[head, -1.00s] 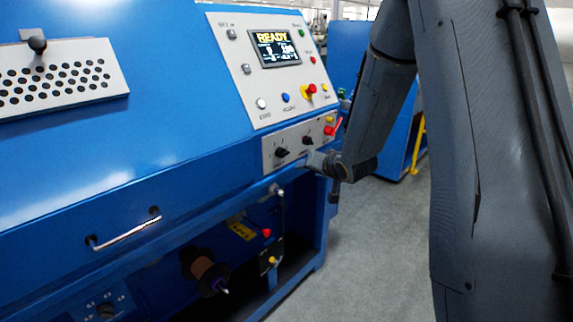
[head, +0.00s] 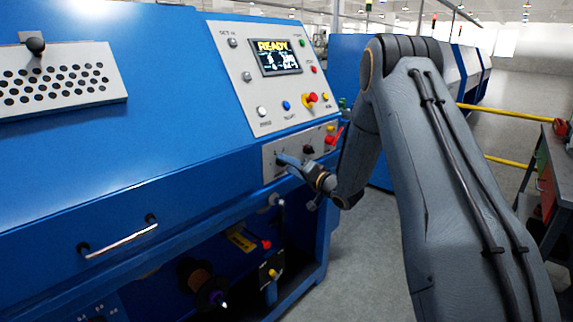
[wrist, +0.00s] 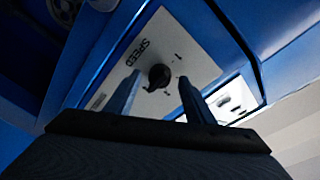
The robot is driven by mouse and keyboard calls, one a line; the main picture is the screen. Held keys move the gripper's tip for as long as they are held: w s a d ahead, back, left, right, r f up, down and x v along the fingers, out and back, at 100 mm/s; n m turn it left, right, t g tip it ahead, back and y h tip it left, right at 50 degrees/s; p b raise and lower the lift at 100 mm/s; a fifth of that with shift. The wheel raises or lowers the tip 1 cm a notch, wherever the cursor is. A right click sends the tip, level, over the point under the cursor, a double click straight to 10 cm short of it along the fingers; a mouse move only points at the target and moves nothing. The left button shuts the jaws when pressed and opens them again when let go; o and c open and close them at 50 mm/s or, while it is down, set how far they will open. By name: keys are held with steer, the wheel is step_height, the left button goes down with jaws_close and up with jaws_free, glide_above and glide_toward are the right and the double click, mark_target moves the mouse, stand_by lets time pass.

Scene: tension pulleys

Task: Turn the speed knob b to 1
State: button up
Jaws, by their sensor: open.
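A black round speed knob (wrist: 159,75) sits on a pale panel marked SPEED, with small marks around it, in the wrist view. My gripper (wrist: 159,80) is open, its two fingers on either side of the knob in that picture. I cannot tell whether they touch it. In the head view my gripper (head: 283,159) is at the left part of the lower grey panel (head: 267,170) and largely hides the knob there. Another black knob (head: 308,149) shows to its right. I cannot read which one is b, or the pointer's setting.
A red lever (head: 334,136) is right of the knobs. A metal handle (head: 120,240) and a spool (head: 203,284) are lower left.

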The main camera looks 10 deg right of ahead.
steer(key=shift+w+a, duration=0.35)
steer(key=shift+w, duration=0.25)
steer(key=c, duration=1.1)
steer(key=shift+o, duration=0.2)
